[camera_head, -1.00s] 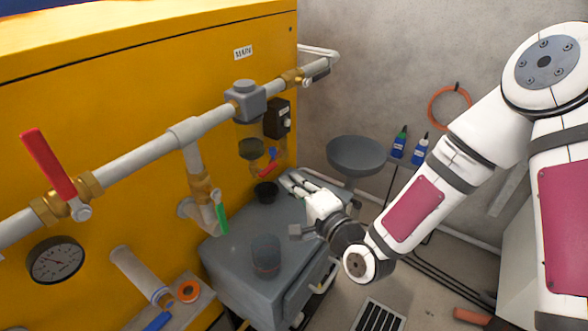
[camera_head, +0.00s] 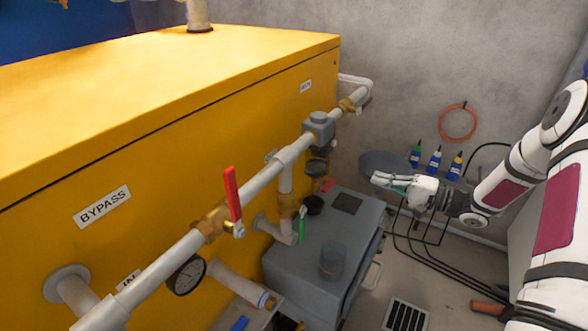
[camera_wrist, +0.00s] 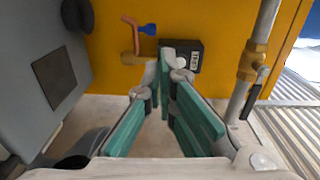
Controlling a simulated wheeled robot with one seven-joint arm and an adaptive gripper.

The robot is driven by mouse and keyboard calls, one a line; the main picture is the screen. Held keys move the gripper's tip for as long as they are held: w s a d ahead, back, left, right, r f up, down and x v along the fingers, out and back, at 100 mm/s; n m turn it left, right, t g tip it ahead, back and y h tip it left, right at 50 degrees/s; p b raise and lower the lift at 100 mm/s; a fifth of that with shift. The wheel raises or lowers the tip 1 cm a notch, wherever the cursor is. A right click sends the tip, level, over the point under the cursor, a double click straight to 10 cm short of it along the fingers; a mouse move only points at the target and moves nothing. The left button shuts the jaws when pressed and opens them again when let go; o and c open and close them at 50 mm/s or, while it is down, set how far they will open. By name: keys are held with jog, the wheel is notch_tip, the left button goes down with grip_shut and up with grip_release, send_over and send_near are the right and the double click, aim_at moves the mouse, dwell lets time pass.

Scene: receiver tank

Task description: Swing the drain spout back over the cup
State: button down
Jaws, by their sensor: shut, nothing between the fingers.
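The drain spout is a copper-coloured bent tube (camera_wrist: 130,30) on a brass fitting at the yellow wall, with a blue lever (camera_wrist: 148,29) beside it. In the head view it is a small reddish piece (camera_head: 327,186) below the filter bowl. A dark round shape at the wrist view's upper left, probably the cup (camera_wrist: 78,14), is apart from the spout. My gripper (camera_head: 377,181) is shut and empty, right of the spout. Its green-padded fingers (camera_wrist: 167,62) meet in front of the wall.
A black box with a white knob (camera_wrist: 182,56) sits close to my fingertips. A grey cabinet (camera_head: 300,262) carries a dark jar (camera_head: 333,260). A red-handled valve (camera_head: 233,195) is on the pipe.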

jog(key=b+x, duration=0.4)
jog(key=x, duration=0.9)
jog(key=shift+a+f, duration=0.35)
jog(key=shift+s, duration=0.1)
